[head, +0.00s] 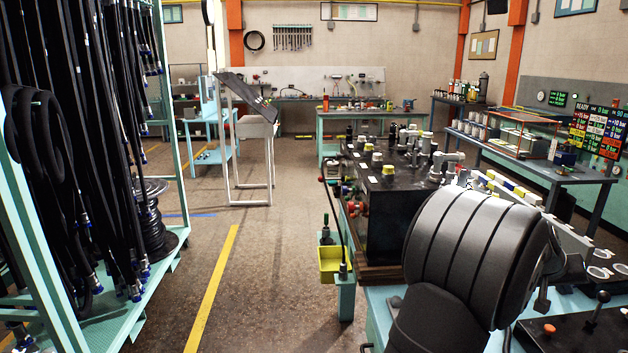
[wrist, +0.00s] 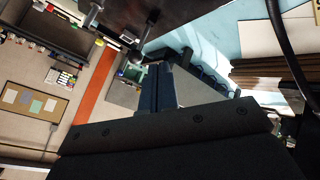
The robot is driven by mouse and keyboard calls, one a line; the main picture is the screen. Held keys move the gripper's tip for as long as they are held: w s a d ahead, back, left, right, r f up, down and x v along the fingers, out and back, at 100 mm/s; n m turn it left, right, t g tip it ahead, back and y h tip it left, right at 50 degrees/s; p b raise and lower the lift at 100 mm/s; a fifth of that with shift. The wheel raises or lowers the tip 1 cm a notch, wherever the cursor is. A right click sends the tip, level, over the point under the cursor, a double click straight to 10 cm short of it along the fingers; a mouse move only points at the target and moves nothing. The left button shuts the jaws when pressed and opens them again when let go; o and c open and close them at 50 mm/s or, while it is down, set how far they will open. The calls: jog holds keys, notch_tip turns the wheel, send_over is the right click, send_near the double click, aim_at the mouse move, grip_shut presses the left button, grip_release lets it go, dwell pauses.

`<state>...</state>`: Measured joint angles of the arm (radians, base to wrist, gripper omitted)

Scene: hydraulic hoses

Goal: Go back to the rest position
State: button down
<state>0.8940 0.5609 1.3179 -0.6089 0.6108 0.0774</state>
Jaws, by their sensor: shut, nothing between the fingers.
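My gripper (wrist: 165,82) shows in the wrist view, its two dark fingers together with nothing between them. The wide dark gripper body fills the bottom of that view. The fingers seem apart from the things around them, though the distance is hard to judge. I cannot make out the gripper for sure in the head view.
A hose rack (head: 60,220) stands at the left. A large dark ribbed body (head: 470,250) fills the front right, beside a black box (head: 385,215) and a yellow bin (head: 331,262). The wrist view is tilted, with a notice board (wrist: 33,101) and an orange column (wrist: 93,85).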

notch_tip(320, 180, down, 5)
jog(key=shift+s+a+f, duration=0.1)
jog(key=shift+d+r, duration=0.2)
jog(key=shift+d, duration=0.05)
notch_tip(320, 180, up, 5)
jog(key=s+a+r+n+g+y, duration=0.1)
jog(key=s+a+r+n+y, duration=0.15)
jog(key=s+a+r, duration=0.55)
jog(key=s+a+r+n+y, duration=0.2)
jog(key=s+a+y, duration=0.15)
jog(key=a, duration=0.75)
jog(key=s+a+r+n+g+y, duration=0.1)
jog(key=s+a+r+n+y, duration=0.3)
jog(key=a, duration=0.6)
notch_tip(320, 180, down, 9)
jog(key=s+m+h, duration=0.1)
jog(key=m, duration=0.1)
notch_tip(320, 180, up, 10)
jog(key=shift+d, duration=0.2)
dwell(0.9)
